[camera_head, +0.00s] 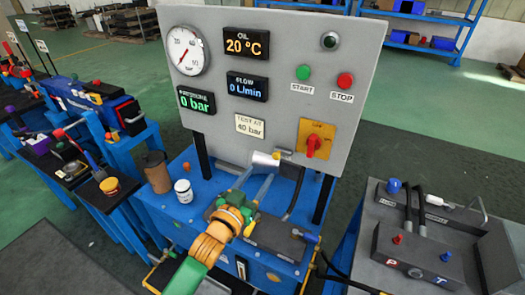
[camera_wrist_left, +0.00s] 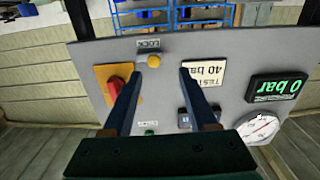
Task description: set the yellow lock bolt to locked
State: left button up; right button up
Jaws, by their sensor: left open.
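The yellow lock bolt (camera_wrist_left: 153,61) shows in the left wrist view as a round knob beside a LOCK label (camera_wrist_left: 148,43), near one edge of the grey panel (camera_wrist_left: 225,50). In the head view a small yellow part of the bolt (camera_head: 285,152) shows low on the panel, partly hidden. My left gripper (camera_head: 260,173) is open and empty in front of the panel. In the left wrist view the bolt appears between the fingertips (camera_wrist_left: 160,73), with no finger visibly touching it. The gap in depth is hard to judge. My right gripper is not in view.
The red rotary switch (camera_head: 314,145) on its orange plate is right of the bolt, and the test label (camera_head: 249,125) is left. A white jar (camera_head: 184,191) and a brown cup (camera_head: 157,172) stand on the blue bench. A grey unit with hoses (camera_head: 419,245) stands at right.

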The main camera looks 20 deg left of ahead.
aim_at(276, 158)
pick_arm(q)
jog(key=w, duration=0.2)
jog(key=w+d, duration=0.1)
jog(key=w, duration=0.1)
jog(key=w+d, duration=0.1)
jog(key=w, duration=0.1)
jog(key=shift+w+d+r, duration=0.15)
jog(key=shift+w+r, duration=0.05)
jog(key=shift+w, duration=0.15)
jog(key=shift+d, duration=0.1)
jog(key=shift+c, duration=0.2)
grip_shut()
dwell(0.9)
